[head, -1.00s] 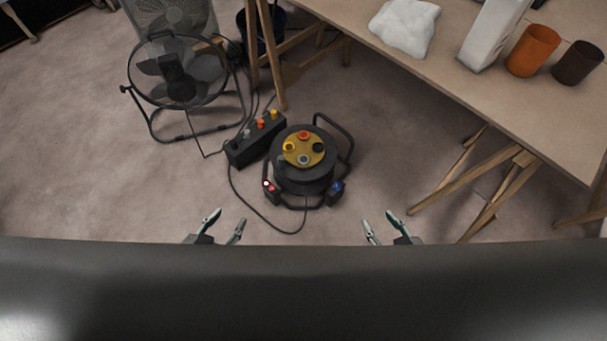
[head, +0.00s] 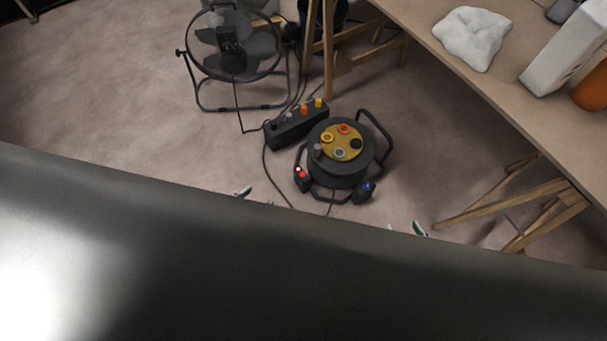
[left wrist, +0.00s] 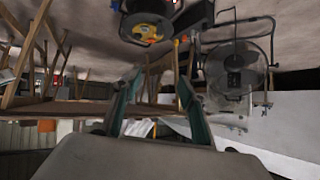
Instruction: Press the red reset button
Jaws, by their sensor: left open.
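The red button (head: 302,174) is small and sits on a dark block at the front left foot of a black cable reel (head: 340,182). A bright spot shows just above it. The reel stands upright on the floor with a yellow top; it also shows in the left wrist view (left wrist: 130,24), upper middle. My left gripper (head: 256,197) is mostly hidden behind a dark body part, below and left of the button. Its fingers are apart and empty in the left wrist view (left wrist: 158,80). My right gripper (head: 404,228) shows only its fingertips, apart, right of the reel and lower.
A black power strip (head: 290,130) with coloured plugs lies behind the reel, and cables run over the floor. A fan (head: 240,45) stands at the back left. A wooden table (head: 500,85) on trestles fills the right.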

